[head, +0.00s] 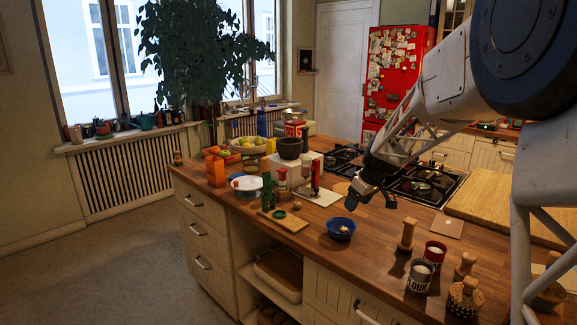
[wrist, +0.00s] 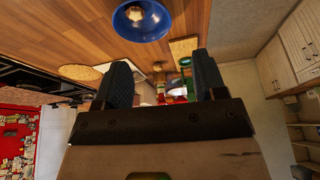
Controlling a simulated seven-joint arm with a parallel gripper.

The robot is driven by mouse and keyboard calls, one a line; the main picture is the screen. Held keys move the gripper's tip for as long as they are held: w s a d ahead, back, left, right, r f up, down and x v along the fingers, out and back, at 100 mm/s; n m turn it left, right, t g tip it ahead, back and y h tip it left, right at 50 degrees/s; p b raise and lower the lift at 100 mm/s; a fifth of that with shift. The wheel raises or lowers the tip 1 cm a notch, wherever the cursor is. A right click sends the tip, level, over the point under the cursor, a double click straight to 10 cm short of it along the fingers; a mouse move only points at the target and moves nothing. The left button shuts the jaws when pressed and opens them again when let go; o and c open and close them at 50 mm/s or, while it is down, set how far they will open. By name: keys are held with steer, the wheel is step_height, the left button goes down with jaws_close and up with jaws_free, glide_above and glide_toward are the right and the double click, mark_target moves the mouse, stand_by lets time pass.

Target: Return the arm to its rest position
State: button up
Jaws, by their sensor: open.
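My gripper (head: 371,190) hangs in the air above the wooden island top (head: 380,242), between the gas hob and the blue bowl. In the wrist view its two dark fingers (wrist: 162,84) stand wide apart with nothing held between them. My arm reaches in from the upper right of the head view. The blue bowl (head: 341,228) is on the island just below and left of the gripper. It holds something small and pale, and it also shows at the top of the wrist view (wrist: 140,20).
The gas hob (head: 425,184) lies behind the gripper. A cutting board (head: 510,212) is at the right. Canisters (head: 420,275) and wooden mills (head: 407,235) stand at the front right.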

steer(key=s+a+r+m, duration=0.2)
steer(key=s+r, duration=0.3)
steer(key=s, duration=0.7)
steer(key=s+a+f+m+h, duration=0.1)
steer(key=s+m, duration=0.2)
steer(key=s, duration=1.5)
steer(key=s+a+f+m+h, duration=0.1)
steer(key=s+m+h, duration=0.1)
steer(key=s, duration=1.6)
steer(key=shift+s+m, duration=0.3)
steer(key=shift+m, duration=0.3)
